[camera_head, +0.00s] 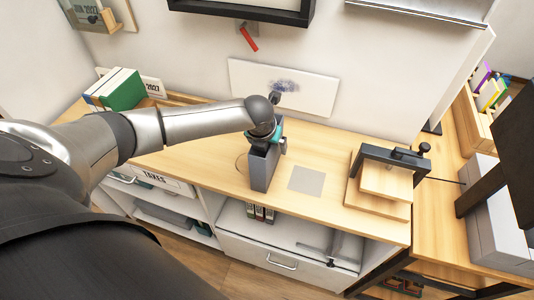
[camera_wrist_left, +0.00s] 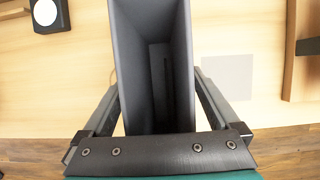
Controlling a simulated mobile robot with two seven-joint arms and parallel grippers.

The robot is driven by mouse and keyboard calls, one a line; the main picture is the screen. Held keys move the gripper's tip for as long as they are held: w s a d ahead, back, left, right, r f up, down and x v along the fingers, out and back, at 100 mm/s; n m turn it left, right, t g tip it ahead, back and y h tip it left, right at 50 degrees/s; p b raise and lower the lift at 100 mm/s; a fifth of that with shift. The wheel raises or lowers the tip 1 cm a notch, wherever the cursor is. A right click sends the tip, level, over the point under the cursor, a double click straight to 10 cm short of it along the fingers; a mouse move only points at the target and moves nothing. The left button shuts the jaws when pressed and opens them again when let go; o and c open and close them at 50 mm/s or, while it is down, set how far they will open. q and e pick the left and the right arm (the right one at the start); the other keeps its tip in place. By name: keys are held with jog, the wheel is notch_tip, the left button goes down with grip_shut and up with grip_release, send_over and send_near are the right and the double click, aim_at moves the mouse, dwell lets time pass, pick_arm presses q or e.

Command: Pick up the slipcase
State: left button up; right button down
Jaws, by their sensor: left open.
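The slipcase (camera_head: 262,168) is a dark grey, open-topped box standing upright on the wooden counter. My left gripper (camera_head: 266,133) is at its top, with the arm coming in from the left. In the left wrist view I look down into the empty inside of the slipcase (camera_wrist_left: 160,65). The two fingers of my left gripper (camera_wrist_left: 160,85) are spread, one on each side of the slipcase, with a gap visible at the left. Whether the right finger touches it I cannot tell. My right gripper is not in view.
A flat grey square (camera_head: 307,179) lies on the counter just right of the slipcase. A wooden press with a dark bar (camera_head: 392,157) stands further right. Green and white books (camera_head: 122,89) stand at the back left. A white board (camera_head: 310,88) leans on the wall behind.

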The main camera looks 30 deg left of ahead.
pick_arm(q)
jog(key=shift+c, duration=0.3)
grip_shut()
dwell(0.6)
